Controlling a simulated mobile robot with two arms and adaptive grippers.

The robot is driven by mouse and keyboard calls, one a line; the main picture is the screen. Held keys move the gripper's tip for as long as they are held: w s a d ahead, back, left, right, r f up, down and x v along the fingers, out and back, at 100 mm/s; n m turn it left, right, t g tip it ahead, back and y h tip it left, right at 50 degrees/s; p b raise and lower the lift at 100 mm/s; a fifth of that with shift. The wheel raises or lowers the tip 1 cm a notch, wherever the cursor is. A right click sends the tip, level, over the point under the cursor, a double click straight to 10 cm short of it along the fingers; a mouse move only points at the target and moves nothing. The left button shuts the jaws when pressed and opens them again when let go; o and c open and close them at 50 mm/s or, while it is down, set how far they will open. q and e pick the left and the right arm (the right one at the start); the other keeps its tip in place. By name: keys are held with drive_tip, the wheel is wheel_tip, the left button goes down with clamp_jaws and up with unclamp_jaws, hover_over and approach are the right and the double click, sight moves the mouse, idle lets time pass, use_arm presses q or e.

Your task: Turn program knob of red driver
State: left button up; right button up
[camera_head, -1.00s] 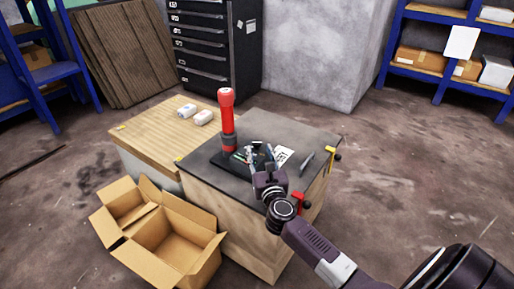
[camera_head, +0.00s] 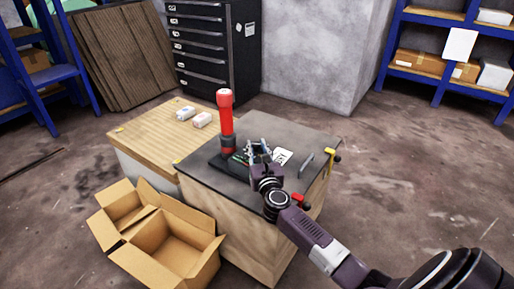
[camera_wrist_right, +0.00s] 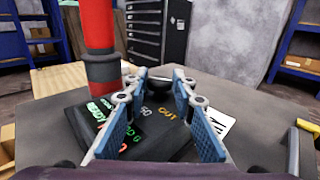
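The red driver (camera_head: 226,118) is an upright red cylinder with a dark collar, standing at the left of a black base with lit displays. In the right wrist view, the red column (camera_wrist_right: 97,28) rises at the left, and the base (camera_wrist_right: 178,118) shows green "READY" text and orange "OUT" lettering. A dark round knob (camera_wrist_right: 160,84) shows between and beyond my fingertips. My right gripper (camera_head: 258,148) is over the base, right of the column. In the wrist view the right gripper (camera_wrist_right: 159,77) is open, its blue-padded fingers apart on either side of the knob; contact cannot be told.
The dark tabletop (camera_head: 225,188) also carries a white printed card (camera_head: 283,157), a grey handle (camera_head: 306,161), a yellow tool (camera_head: 330,156) and a red tool (camera_head: 299,198) at its edge. A wooden table (camera_head: 155,127) adjoins at left. Open cardboard boxes (camera_head: 170,245) stand in front.

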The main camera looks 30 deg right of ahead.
clamp_jaws()
drive_tip(key=shift+s+d+n+t+y+p, duration=0.15)
drive_tip(key=shift+n+t+y+p, duration=0.25)
drive_tip(key=shift+n+y, duration=0.6)
drive_tip(key=shift+d+y, duration=0.1)
drive_tip(key=shift+y, duration=0.7)
drive_tip(key=shift+f+n+y, duration=0.15)
drive_tip(key=shift+n+y, duration=0.35)
drive_tip(key=shift+n, duration=0.1)
drive_tip(key=n+y+b, duration=0.2)
drive_tip(key=y, duration=0.2)
drive_tip(key=shift+d+t, duration=0.15)
drive_tip(key=shift+t, duration=0.15)
drive_tip(key=shift+n+y+b, duration=0.75)
drive_tip(key=shift+n+y, duration=0.05)
drive_tip(key=shift+y, duration=0.2)
drive_tip(key=shift+d+n+g+y+b, duration=0.1)
drive_tip(key=shift+n+g+y+b, duration=0.35)
drive_tip(key=shift+y, duration=0.25)
use_arm(q)
wheel_tip(320, 180, up, 19)
drive_tip(key=d+t+h, duration=0.2)
drive_tip(key=t+h, duration=0.1)
drive_tip(key=t, duration=0.6)
drive_tip(key=shift+w+d+m+t, duration=0.3)
drive_tip(key=shift+w+t, duration=0.1)
